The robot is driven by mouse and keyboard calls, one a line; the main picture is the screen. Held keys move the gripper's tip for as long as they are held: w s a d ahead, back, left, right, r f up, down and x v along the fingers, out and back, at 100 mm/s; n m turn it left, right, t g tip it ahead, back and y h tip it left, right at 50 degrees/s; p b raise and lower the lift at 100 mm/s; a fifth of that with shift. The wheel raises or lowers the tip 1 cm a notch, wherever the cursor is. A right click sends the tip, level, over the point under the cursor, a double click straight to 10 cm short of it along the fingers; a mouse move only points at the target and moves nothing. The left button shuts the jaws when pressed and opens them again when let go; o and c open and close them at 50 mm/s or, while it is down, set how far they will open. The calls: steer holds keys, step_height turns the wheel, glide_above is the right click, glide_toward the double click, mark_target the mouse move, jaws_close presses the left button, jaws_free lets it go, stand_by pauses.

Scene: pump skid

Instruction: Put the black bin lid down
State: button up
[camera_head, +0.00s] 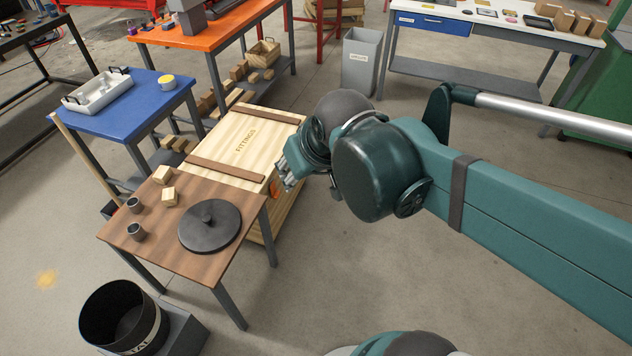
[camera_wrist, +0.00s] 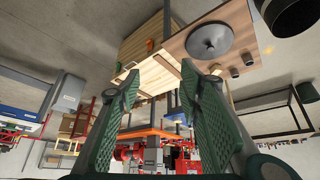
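The black bin lid (camera_head: 210,235) lies flat on the brown wooden table (camera_head: 165,252), knob up, near the table's front right part. It also shows in the wrist view (camera_wrist: 209,46), where the scene is upside down. My gripper (camera_head: 286,178) is above and to the right of the table, beside the fittings crate, apart from the lid. In the wrist view my gripper's two green fingers (camera_wrist: 162,75) are spread wide with nothing between them.
The wooden fittings crate (camera_head: 240,145) stands behind the brown table. A blue table (camera_head: 128,118) with a white tray stands at the left. The floor at centre front is clear.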

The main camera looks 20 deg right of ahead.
steer(key=shift+m+t, duration=0.4)
steer(key=shift+s+d+f, duration=0.1)
steer(key=shift+s+d, duration=0.25)
steer(key=shift+s, duration=0.4)
steer(key=shift+s+d+f, duration=0.1)
steer(key=shift+s+d, duration=0.2)
steer(key=shift+s, duration=0.4)
steer(key=shift+s+d, duration=0.35)
steer(key=shift+s, duration=0.4)
